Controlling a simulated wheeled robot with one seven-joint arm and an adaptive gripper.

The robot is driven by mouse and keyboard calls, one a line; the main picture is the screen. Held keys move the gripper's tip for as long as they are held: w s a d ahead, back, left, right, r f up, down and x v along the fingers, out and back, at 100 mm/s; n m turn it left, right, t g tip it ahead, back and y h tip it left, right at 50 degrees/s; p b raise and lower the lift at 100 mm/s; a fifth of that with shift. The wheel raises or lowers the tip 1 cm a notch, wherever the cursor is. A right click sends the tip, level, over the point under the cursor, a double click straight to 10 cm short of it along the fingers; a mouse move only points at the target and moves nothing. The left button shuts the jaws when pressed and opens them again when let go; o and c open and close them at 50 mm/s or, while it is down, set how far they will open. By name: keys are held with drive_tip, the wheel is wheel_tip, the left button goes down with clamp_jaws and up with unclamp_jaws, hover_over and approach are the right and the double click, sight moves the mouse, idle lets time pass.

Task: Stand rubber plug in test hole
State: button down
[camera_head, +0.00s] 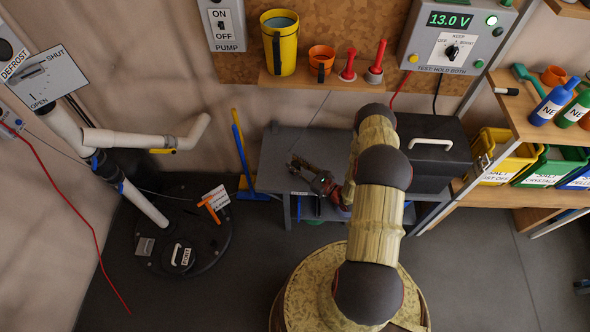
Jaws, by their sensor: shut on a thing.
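My gripper (300,166) is low over the grey bench (277,150), left of my arm, with its fingertips toward the left. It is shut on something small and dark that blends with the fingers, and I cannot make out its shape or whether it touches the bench. I cannot pick out the rubber plug for sure. No opening is clearly recognisable as the test hole. A round black lid (150,215) on the floor at the left carries a smaller round cover (177,258) with a white handle and a label.
A wooden shelf (330,84) holds a yellow cup (280,45), an orange cup (321,60) and two red-handled pieces (348,66). A black case (433,150) stands on the bench's right. White pipes (140,140) and a blue-yellow broom (243,160) are left. Bins (500,158) are right.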

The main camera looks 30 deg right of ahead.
drive_tip(key=shift+f+b, duration=0.6)
drive_tip(key=shift+f, duration=1.05)
drive_tip(key=shift+f, duration=0.15)
drive_tip(key=c, duration=1.6)
unclamp_jaws()
drive_tip(key=shift+o, duration=0.3)
drive_tip(key=shift+r, duration=0.25)
drive_tip(key=p+v, duration=0.2)
drive_tip(key=v, duration=0.9)
drive_tip(key=shift+s+d, duration=0.15)
drive_tip(key=shift+s, duration=0.3)
